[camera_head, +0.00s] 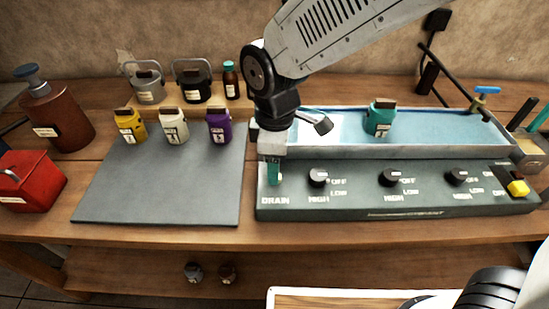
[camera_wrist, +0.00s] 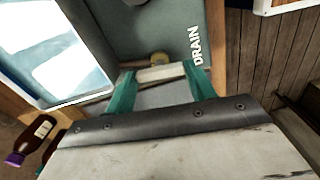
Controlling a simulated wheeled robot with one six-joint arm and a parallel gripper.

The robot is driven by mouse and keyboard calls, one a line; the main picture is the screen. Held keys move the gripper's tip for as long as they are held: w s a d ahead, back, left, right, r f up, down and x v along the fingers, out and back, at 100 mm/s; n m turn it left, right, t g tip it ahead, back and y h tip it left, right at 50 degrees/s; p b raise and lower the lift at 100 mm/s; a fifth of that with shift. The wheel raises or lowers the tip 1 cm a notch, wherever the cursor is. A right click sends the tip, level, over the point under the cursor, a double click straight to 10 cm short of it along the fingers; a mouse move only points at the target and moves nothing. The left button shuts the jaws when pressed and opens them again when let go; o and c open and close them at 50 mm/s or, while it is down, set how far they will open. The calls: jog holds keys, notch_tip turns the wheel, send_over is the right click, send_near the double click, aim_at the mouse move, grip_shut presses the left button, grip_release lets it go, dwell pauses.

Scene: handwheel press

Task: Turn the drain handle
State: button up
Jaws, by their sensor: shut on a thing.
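The drain handle (camera_wrist: 160,73) is a pale bar on a small brass stem, beside the DRAIN label in the wrist view. My gripper (camera_wrist: 161,78) has its two teal fingers closed on the bar's two ends. In the head view my gripper (camera_head: 273,173) reaches straight down at the left end of the dark control panel (camera_head: 345,207), just above the DRAIN label. There my fingers hide the handle. I cannot tell how far the handle is turned.
Several black knobs (camera_head: 319,177) and a yellow switch (camera_head: 518,187) line the panel to the right. Behind it lies a blue basin (camera_head: 440,131) with a teal jar (camera_head: 380,117) in it. A grey mat (camera_head: 160,185) lies left, with yellow, white and purple jars behind.

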jog(key=shift+n, duration=0.6)
jog(key=o, duration=1)
notch_tip(320, 180, up, 8)
jog(key=shift+f, duration=0.1)
